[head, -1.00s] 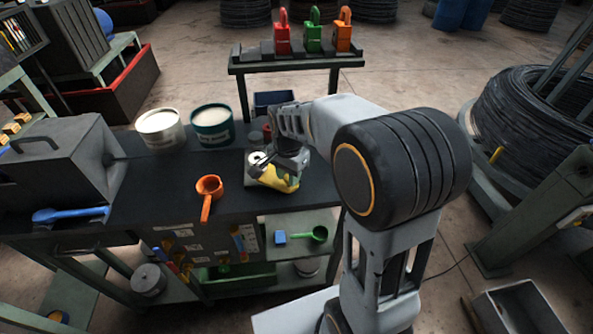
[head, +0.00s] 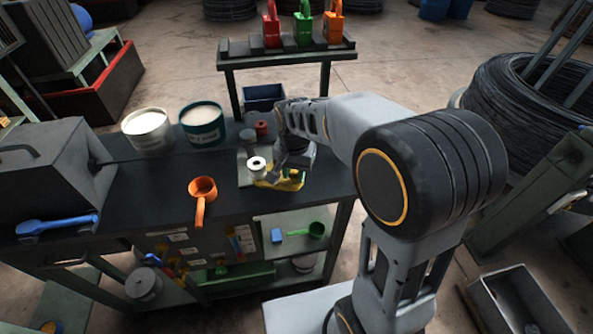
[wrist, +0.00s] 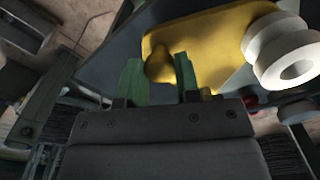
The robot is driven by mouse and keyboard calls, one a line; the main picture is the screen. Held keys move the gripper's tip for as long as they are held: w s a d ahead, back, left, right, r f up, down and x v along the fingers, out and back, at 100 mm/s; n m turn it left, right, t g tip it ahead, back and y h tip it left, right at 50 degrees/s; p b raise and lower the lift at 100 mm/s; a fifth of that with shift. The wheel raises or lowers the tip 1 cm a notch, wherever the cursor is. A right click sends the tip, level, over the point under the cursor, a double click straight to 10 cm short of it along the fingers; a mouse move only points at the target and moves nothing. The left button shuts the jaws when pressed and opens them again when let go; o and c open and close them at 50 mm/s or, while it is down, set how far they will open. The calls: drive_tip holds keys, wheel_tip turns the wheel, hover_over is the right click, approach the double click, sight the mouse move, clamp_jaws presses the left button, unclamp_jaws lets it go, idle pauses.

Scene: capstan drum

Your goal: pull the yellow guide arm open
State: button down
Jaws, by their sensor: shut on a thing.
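The yellow guide arm (head: 284,184) lies on the right part of the dark bench top, partly hidden by my gripper (head: 293,172). A white spool-like roller (head: 257,167) sits at its left end. In the wrist view, the yellow arm (wrist: 205,45) fills the upper middle, with the white roller (wrist: 284,52) on its right. My gripper (wrist: 160,74) has its green fingers on either side of the rounded yellow knob (wrist: 159,66) of the arm and is shut on it. The arm's pivot is not clear in either view.
An orange ladle (head: 202,188) lies left of the arm on the bench. Two pots, white (head: 147,128) and teal (head: 203,125), stand behind. A small red cylinder (head: 262,128) is close to my wrist. A rack (head: 288,55) with several padlocks stands beyond.

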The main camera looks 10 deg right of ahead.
drive_tip(key=shift+w+r, duration=0.1)
drive_tip(key=c, duration=0.8)
unclamp_jaws()
wheel_tip(320, 180, up, 14)
drive_tip(key=shift+f, duration=0.15)
idle(0.4)
drive_tip(key=s+d+f+n+t, duration=0.1)
drive_tip(key=s+d+f+n, duration=0.1)
drive_tip(key=s, duration=0.2)
drive_tip(key=s+d+f+n+t, duration=0.1)
drive_tip(key=s+d+f+n, duration=0.1)
drive_tip(key=s+f, duration=0.1)
drive_tip(key=s+d+f+n+t, duration=0.1)
drive_tip(key=s+f+n+t, duration=0.1)
drive_tip(key=s, duration=0.4)
drive_tip(key=shift+d+f, duration=0.4)
drive_tip(key=shift+f, duration=0.3)
